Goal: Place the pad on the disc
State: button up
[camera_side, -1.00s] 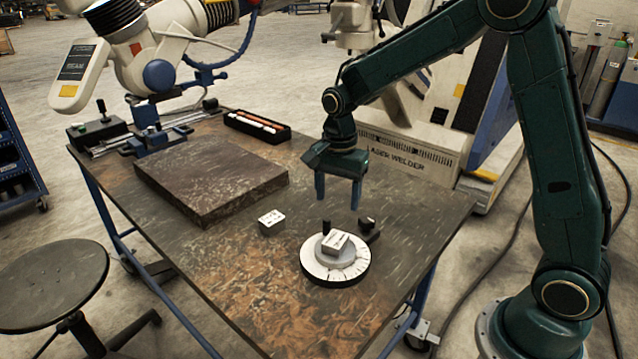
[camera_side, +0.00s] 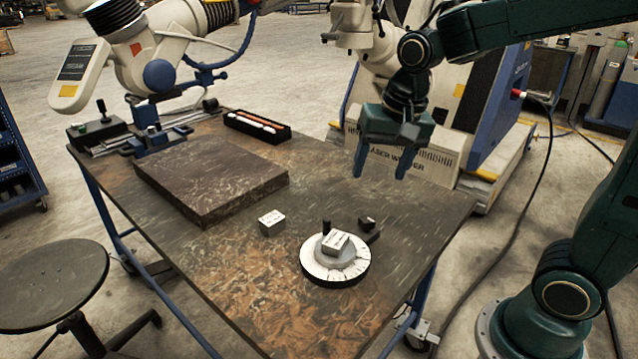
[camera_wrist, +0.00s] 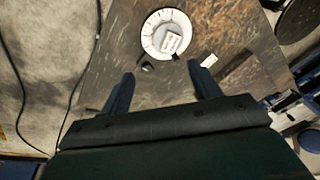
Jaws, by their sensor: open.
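The disc (camera_side: 318,268) is a round white dial with dark marks and a dark rim, lying on the table; it also shows in the wrist view (camera_wrist: 150,38). A small silver-grey block with markings, seemingly the pad (camera_side: 335,243), rests on the raised middle of the disc; it also shows in the wrist view (camera_wrist: 172,40). A similar block (camera_side: 271,222) lies on the table to the left of the disc and shows in the wrist view (camera_wrist: 209,60). My gripper (camera_side: 379,172) is open and empty, above and apart from the disc; its fingers (camera_wrist: 160,70) are spread in the wrist view.
A small dark clamp-like part (camera_side: 368,227) stands beside the disc. A dark slab (camera_side: 210,175) covers the table's left part. A black tray (camera_side: 257,127) lies at the back. The table's front is clear. The laser welder (camera_side: 430,165) stands behind.

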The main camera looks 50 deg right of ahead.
jog(key=s+r+n+t, duration=0.3)
jog(key=s+n, duration=0.5)
jog(key=s, duration=0.6)
jog(key=shift+a, duration=0.45)
dwell(0.5)
